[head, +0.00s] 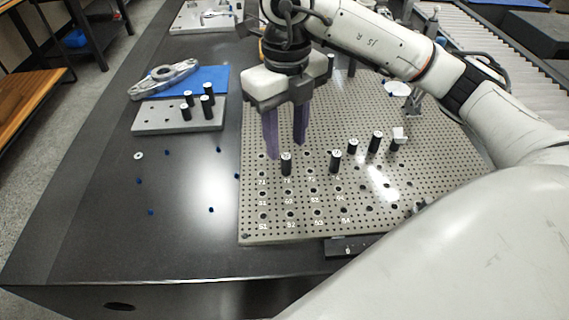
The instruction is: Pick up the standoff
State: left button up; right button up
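Several black cylindrical standoffs with white tops stand upright on the perforated plate. The nearest standoff to my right gripper (286,150) is this one (286,166), just in front of and below the purple fingertips in the picture. The gripper points down with its two fingers apart and nothing visible between them. I cannot tell how high the tips are above the plate. Other standoffs stand to the right, one here (335,163) and one farther back (376,143). More standoffs (186,113) stand on a grey block at left. My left gripper is not in view.
The perforated plate (270,226) has rows of labelled holes, bare at its front. The grey block (150,122) sits before a blue mat (215,78) with a metal part (165,78). Small blue pieces (211,210) lie scattered on the dark table (100,245).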

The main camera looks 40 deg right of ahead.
aim_at(286, 156)
notch_tip(286, 156, down, 6)
jog(key=shift+w+d+f+b, duration=0.1)
jog(key=shift+w+d+b, duration=0.05)
jog(key=shift+b, duration=0.3)
grip_shut()
